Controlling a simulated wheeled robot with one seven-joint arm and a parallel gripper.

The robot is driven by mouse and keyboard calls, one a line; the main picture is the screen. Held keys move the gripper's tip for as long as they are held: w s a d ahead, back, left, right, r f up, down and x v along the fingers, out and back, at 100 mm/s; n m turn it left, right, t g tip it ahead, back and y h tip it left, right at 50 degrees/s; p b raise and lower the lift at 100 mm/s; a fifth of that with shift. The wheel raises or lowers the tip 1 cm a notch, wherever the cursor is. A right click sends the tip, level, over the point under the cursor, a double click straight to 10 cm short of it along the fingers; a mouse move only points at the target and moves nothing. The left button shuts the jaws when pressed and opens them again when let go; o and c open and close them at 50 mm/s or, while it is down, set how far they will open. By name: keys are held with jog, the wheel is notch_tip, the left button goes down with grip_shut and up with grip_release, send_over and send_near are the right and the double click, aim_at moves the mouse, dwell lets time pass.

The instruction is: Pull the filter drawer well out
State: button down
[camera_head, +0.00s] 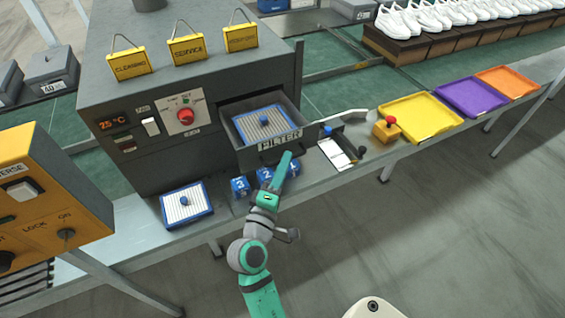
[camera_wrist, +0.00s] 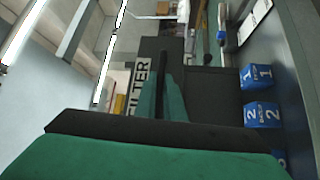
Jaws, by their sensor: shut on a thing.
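The filter drawer (camera_head: 248,160) stands partly out of the front of the grey machine (camera_head: 135,75). A blue-framed filter (camera_head: 266,124) with a white grid and a blue knob lies inside it. The drawer front bears a FILTER label (camera_head: 280,140), which also shows in the wrist view (camera_wrist: 138,90), partly hidden by my fingers. My gripper (camera_head: 287,158) is at the drawer front and shut on it. In the wrist view my gripper (camera_wrist: 164,85) has its green fingers at the dark drawer front (camera_wrist: 149,48); the exact grip is hard to see.
Blue numbered cubes (camera_head: 240,186) stand on the bench below the drawer, close to my gripper. A second blue-framed filter (camera_head: 187,205) lies on the bench to the left.

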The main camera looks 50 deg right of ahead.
jog(key=c, duration=1.8)
grip_release()
jog(key=shift+c, duration=0.2)
jog(key=v, duration=1)
jog(key=shift+a, duration=0.3)
